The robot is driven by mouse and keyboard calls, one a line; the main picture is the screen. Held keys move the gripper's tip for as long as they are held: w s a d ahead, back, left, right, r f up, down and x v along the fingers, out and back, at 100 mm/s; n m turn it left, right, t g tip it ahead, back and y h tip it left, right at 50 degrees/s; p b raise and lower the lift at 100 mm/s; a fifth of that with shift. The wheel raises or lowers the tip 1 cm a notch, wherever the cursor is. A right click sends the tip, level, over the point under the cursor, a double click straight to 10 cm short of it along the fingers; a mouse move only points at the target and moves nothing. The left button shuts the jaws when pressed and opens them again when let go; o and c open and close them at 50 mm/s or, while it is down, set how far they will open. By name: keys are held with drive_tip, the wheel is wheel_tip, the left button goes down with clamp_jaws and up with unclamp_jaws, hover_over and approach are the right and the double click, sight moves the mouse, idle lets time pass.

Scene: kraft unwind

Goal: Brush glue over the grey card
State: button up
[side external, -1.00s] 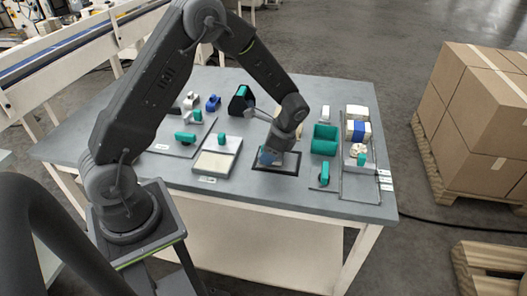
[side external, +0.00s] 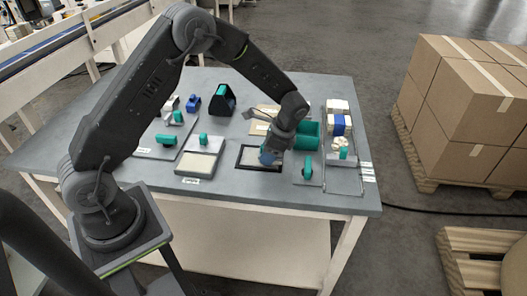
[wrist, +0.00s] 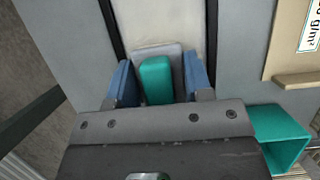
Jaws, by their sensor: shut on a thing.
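The grey card (side external: 250,157) lies in a black-edged frame near the table's front edge; it looks pale, and its bare part also shows at the top of the wrist view (wrist: 160,20). My gripper (side external: 268,158) is over the right part of the card, pointing down. In the wrist view its blue fingers (wrist: 162,82) are shut on a brush with a teal handle (wrist: 156,80) and a grey head (wrist: 152,50). The head is over the card; I cannot tell whether it touches. The card under the gripper is hidden, and no glue is clearly visible.
A pale tray (side external: 197,164) with a teal-handled block (side external: 203,139) stands left of the frame. An open teal bin (side external: 308,133) stands close behind right. Another teal-handled tool (side external: 308,168) and a rack of rolls (side external: 340,124) are to the right. Boxes (side external: 455,110) stand on the floor.

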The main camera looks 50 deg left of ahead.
sight(237, 154)
drive_tip(key=shift+w+d, duration=0.85)
drive_tip(key=shift+d, duration=0.05)
drive_tip(key=shift+a, duration=0.1)
drive_tip(key=shift+s+a, duration=2.6)
drive_tip(key=shift+s, duration=0.05)
drive_tip(key=shift+s+a, duration=1.25)
drive_tip(key=shift+w+a, duration=0.45)
drive_tip(key=shift+w, duration=0.2)
drive_tip(key=shift+w+d+r, duration=0.1)
drive_tip(key=shift+w+d, duration=2.4)
drive_tip(key=shift+d, duration=0.15)
drive_tip(key=shift+w+d, duration=1.2)
drive_tip(key=shift+d, duration=0.05)
